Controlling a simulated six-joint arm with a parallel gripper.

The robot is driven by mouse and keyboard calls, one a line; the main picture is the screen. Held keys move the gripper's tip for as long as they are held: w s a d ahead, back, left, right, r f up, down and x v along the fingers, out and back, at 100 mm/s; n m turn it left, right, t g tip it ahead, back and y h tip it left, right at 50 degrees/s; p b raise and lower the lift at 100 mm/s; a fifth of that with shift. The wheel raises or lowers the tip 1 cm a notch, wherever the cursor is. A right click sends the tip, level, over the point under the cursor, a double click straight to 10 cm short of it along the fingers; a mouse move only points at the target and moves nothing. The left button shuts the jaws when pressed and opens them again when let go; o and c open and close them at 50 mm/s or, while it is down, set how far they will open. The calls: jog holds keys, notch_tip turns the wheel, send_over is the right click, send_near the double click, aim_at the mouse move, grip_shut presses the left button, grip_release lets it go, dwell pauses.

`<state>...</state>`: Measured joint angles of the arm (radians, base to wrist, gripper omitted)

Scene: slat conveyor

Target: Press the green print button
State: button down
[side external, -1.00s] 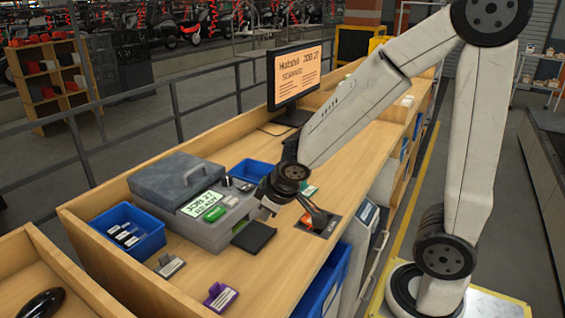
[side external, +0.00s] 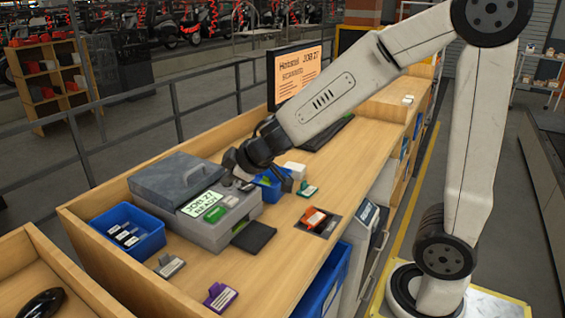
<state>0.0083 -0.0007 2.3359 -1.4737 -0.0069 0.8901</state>
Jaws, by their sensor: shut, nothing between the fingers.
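The green print button (side external: 214,215) is on the front of the grey label printer (side external: 200,238), just below its small lit screen (side external: 201,202), which appears to read "JOB 27 READY". Nothing covers the button. My gripper (side external: 286,182) is shut and empty, above the blue bin behind and to the right of the printer. It is apart from the button, and its fingertips are small and dark in this view.
A dark tray (side external: 254,237) juts from the printer's front. An orange tag (side external: 313,218) lies on the dark pad. A blue bin of tags (side external: 148,244), a grey tag (side external: 170,266) and a purple tag (side external: 220,297) are nearby. The monitor (side external: 287,80) stands behind.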

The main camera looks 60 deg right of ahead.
jog(key=shift+w+a+r+n+y, duration=0.3)
jog(key=shift+w+a+r+n, duration=0.1)
jog(key=shift+r+n, duration=0.3)
jog(key=shift+w+a+r+n+y, duration=0.35)
jog(key=shift+r+n, duration=0.1)
jog(key=shift+n, duration=0.3)
jog(key=shift+w+a+r+n+y, duration=0.25)
jog(key=shift+w+a+r+n, duration=0.15)
jog(key=shift+r+n, duration=0.3)
jog(key=shift+n, duration=0.25)
jog(key=shift+f, duration=0.35)
send_over(218, 212)
jog(key=shift+f, duration=2.2)
jog(key=shift+f, duration=0.35)
jog(key=shift+f, duration=1.5)
jog(key=shift+f, duration=0.25)
jog(key=shift+f, duration=0.25)
